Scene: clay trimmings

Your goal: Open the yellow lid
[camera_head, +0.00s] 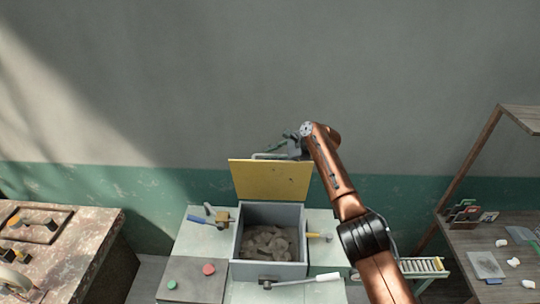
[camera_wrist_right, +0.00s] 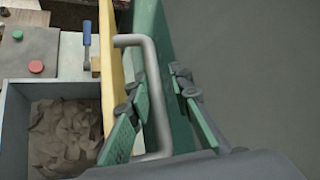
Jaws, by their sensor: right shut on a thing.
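The yellow lid (camera_head: 270,180) stands raised, close to upright, at the back edge of the grey box (camera_head: 237,245). The box is open and clay trimmings (camera_head: 268,243) lie inside it. My right gripper (camera_head: 291,146) is behind the top of the lid, partly hidden in the head view. In the right wrist view its green fingers (camera_wrist_right: 140,115) are closed around the grey bar handle (camera_wrist_right: 152,75) on the lid. The lid shows there edge-on as a yellow strip (camera_wrist_right: 112,60). My left gripper is not in view.
A blue-handled tool (camera_head: 205,222) lies left of the box, a yellow-handled one (camera_head: 318,236) right of it, and a white-handled one (camera_head: 318,278) in front. Red (camera_head: 209,269) and green (camera_head: 171,284) buttons sit front left. A wooden shelf table (camera_head: 475,250) stands at right. The wall is close behind.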

